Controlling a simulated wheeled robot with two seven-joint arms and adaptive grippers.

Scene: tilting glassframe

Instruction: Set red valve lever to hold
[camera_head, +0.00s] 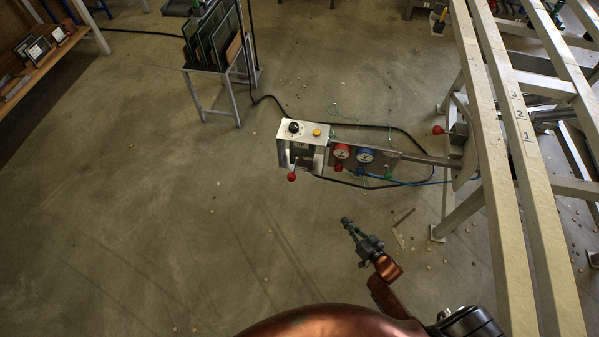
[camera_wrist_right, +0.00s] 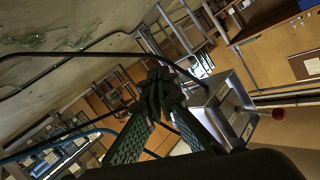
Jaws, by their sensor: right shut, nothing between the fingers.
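A lever with a red ball knob (camera_head: 292,177) sticks out from the front lower left of the metal control box (camera_head: 315,131). The knob also shows in the right wrist view (camera_wrist_right: 278,114), beside the silver box (camera_wrist_right: 228,108). A second red knob (camera_head: 438,130) is on the frame at the right; I cannot tell which markings belong to either lever. My right gripper (camera_head: 346,222) is shut and empty, below and to the right of the box lever and apart from it. Its fingers show in the wrist view (camera_wrist_right: 160,90). My left gripper is not in view.
A red gauge (camera_head: 341,151) and a blue gauge (camera_head: 365,155) sit on the panel right of the box. A black cable and blue hose run around it. The tilting frame (camera_head: 505,150) fills the right. A glass rack (camera_head: 213,45) stands behind. Floor at left is clear.

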